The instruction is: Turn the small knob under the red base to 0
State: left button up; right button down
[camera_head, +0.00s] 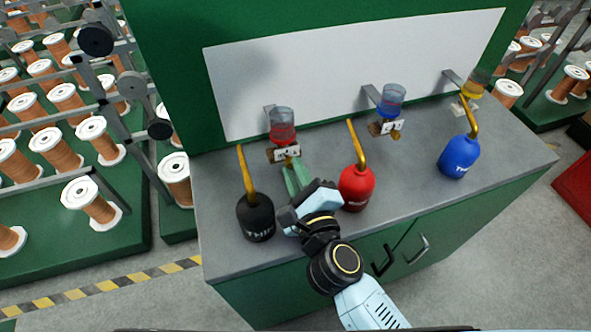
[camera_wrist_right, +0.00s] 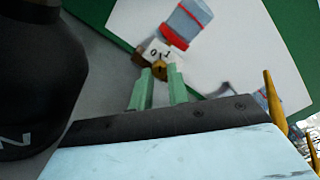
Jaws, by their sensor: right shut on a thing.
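The red base (camera_head: 283,133) of a clear cup is mounted on the back panel, left of centre; it also shows in the wrist view (camera_wrist_right: 173,39). Under it is a white plate (camera_wrist_right: 163,50) marked 0 and 1. The small brass-coloured knob (camera_wrist_right: 157,70) is below the plate, mostly hidden by the fingertips. My right gripper (camera_head: 290,166) reaches up to it from the front, its green fingers closed on the knob; they also show in the wrist view (camera_wrist_right: 160,85). Which mark the knob points to is unclear. My left gripper is out of view.
A black bottle (camera_head: 256,217) stands close left of my right gripper, and a red bottle (camera_head: 356,189) close right. A blue bottle (camera_head: 458,157) is farther right. Similar blue-based (camera_head: 391,101) and yellow-based (camera_head: 474,86) units are along the panel. The grey worktop (camera_head: 410,180) is clear between bottles.

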jog(key=shift+r+n+p, duration=0.1)
jog(key=shift+n+p, duration=0.85)
jog(key=shift+n, duration=0.05)
jog(key=shift+n+p, duration=0.85)
jog(key=shift+n, duration=0.15)
jog(key=shift+n+p, duration=0.3)
jog(key=shift+n, duration=0.1)
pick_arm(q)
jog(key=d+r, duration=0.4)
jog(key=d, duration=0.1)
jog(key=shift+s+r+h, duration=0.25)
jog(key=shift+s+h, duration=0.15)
pick_arm(e)
jog(key=shift+n, duration=0.4)
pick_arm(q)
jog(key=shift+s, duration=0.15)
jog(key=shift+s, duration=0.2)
pick_arm(e)
jog(key=c, duration=1.3)
grip_release()
jog(key=shift+c, duration=0.2)
